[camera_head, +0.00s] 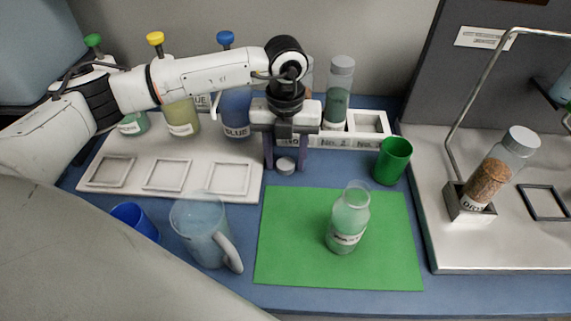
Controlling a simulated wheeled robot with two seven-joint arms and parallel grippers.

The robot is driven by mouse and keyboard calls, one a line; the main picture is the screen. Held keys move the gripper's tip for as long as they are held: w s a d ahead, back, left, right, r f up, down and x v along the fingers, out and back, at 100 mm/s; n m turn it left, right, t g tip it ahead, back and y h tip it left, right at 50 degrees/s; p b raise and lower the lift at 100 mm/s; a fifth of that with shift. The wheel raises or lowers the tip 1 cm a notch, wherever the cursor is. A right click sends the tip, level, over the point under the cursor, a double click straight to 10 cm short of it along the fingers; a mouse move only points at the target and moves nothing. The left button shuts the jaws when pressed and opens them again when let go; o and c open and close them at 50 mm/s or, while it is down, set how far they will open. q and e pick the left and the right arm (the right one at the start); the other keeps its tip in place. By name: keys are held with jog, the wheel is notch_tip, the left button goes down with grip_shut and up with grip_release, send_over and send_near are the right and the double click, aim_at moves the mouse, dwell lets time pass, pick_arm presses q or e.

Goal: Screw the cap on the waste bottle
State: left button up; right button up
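The waste bottle (348,222) is a clear bottle with pale green contents and a white label whose text I cannot read clearly. It stands upright and uncapped on the green mat (285,262). A small round grey-white cap (285,166) lies on the blue table behind the mat's far edge. My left gripper (286,163) points down over the cap, with its purple fingers open on either side of it. Gaps seem to show between the cap and the fingers. My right gripper is not in view.
A green cup (392,161) stands behind the mat's right corner. A clear pitcher (200,232) and blue cup (134,220) stand at left. A white rack (130,158) holds bottles behind my arm. A metal tray (440,248) at right bears a tilted brown-filled bottle (488,176).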

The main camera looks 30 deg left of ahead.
aim_at(286, 164)
pick_arm(q)
jog(key=c, duration=0.8)
jog(key=shift+o, duration=0.2)
jog(key=shift+r, duration=0.1)
notch_tip(286, 164, up, 10)
